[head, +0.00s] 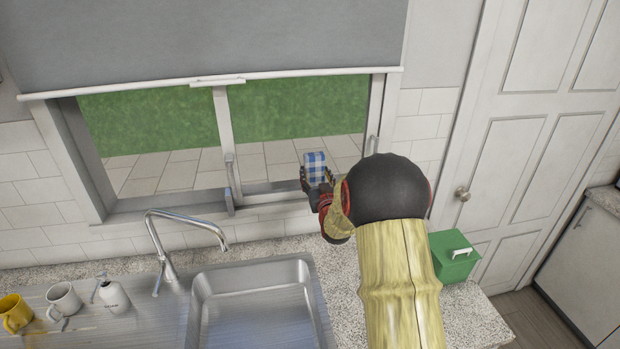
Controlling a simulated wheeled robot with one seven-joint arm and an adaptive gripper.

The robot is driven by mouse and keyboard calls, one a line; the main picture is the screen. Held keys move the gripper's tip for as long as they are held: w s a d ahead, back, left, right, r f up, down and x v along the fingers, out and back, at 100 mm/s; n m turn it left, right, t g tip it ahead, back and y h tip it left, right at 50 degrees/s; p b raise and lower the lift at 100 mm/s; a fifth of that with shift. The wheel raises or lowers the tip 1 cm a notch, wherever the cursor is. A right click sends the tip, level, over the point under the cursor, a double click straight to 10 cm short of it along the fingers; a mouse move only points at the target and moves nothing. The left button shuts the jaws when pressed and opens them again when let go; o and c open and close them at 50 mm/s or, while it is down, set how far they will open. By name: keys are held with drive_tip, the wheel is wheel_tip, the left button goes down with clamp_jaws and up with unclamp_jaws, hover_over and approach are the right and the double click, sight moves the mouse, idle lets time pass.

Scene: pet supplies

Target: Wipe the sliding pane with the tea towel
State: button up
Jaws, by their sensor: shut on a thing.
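The tea towel (315,168) is a small blue and white checked folded cloth. My gripper (318,184) is shut on it and holds it upright in front of the lower part of the window's right pane (285,115). I cannot tell whether the towel touches the glass. The window has a left pane (150,130) and a right pane, with a white upright frame between them; grass and paving show through. My arm hides the area to the right of and below the gripper.
A grey blind (210,40) covers the window's upper part. Below are a steel sink (255,305) and a curved tap (160,245). A yellow mug (15,312), a white mug (63,299) and a soap bottle (112,298) stand left. A green box (455,262) sits right of my arm.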

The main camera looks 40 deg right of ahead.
sight(335, 166)
drive_tip(key=shift+s+d+r+b, duration=0.1)
drive_tip(key=shift+s+d+b, duration=0.2)
drive_tip(key=shift+d, duration=0.35)
drive_tip(key=shift+s+d+f+b, duration=0.1)
drive_tip(key=shift+s+d+b, duration=0.2)
drive_tip(key=shift+d, duration=0.35)
drive_tip(key=shift+s+d+r+b, duration=0.1)
drive_tip(key=shift+s+d+b, duration=0.2)
drive_tip(key=shift+d, duration=0.35)
drive_tip(key=shift+s+d+b, duration=0.35)
drive_tip(key=shift+s+d, duration=0.05)
drive_tip(key=shift+d, duration=0.45)
drive_tip(key=shift+s+d+b, duration=0.3)
drive_tip(key=shift+s+d, duration=0.05)
drive_tip(key=shift+d, duration=0.5)
drive_tip(key=shift+b, duration=0.5)
drive_tip(key=shift+w, duration=0.1)
